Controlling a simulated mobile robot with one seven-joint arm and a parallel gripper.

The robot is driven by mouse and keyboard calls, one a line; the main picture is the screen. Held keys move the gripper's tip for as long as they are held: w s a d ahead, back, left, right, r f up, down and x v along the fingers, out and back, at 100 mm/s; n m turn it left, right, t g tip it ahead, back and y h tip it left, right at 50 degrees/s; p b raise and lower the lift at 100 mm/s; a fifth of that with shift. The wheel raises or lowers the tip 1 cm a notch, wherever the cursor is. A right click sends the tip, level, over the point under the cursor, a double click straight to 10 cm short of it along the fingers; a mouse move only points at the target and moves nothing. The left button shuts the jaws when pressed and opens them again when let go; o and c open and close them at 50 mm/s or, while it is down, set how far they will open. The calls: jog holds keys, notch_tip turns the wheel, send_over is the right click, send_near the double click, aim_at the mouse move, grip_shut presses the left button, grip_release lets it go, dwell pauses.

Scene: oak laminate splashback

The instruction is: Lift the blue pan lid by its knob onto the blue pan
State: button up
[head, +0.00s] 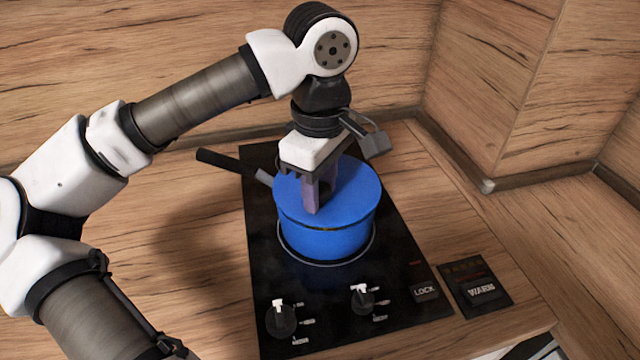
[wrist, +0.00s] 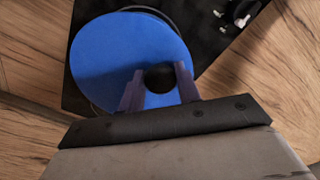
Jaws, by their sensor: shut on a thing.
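The blue pan (head: 326,240) stands on the black cooktop, its dark handle (head: 222,164) pointing to the back left. The blue lid (head: 350,190) lies over the pan's top, and a thin dark line shows between lid and pan at the front. In the wrist view the lid (wrist: 115,55) is a blue disc with a round black knob (wrist: 159,78). My gripper (head: 316,195) points down over the lid, with its fingers shut on the knob. In the wrist view my gripper (wrist: 158,92) has one finger on each side of the knob. The pan's inside is hidden.
The black cooktop (head: 395,270) has two knobs (head: 281,318) (head: 362,298) and a LOCK label at its front. A small WARN panel (head: 476,288) lies to its right. Wooden walls stand behind and at right. The counter left of the cooktop is clear.

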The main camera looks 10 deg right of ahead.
jog(key=shift+f+b, duration=0.55)
jog(key=shift+b, duration=0.15)
dwell(1.1)
dwell(0.4)
jog(key=o, duration=1.2)
jog(key=shift+r+p, duration=2.7)
jog(key=shift+r, duration=1.35)
jog(key=shift+f, duration=0.1)
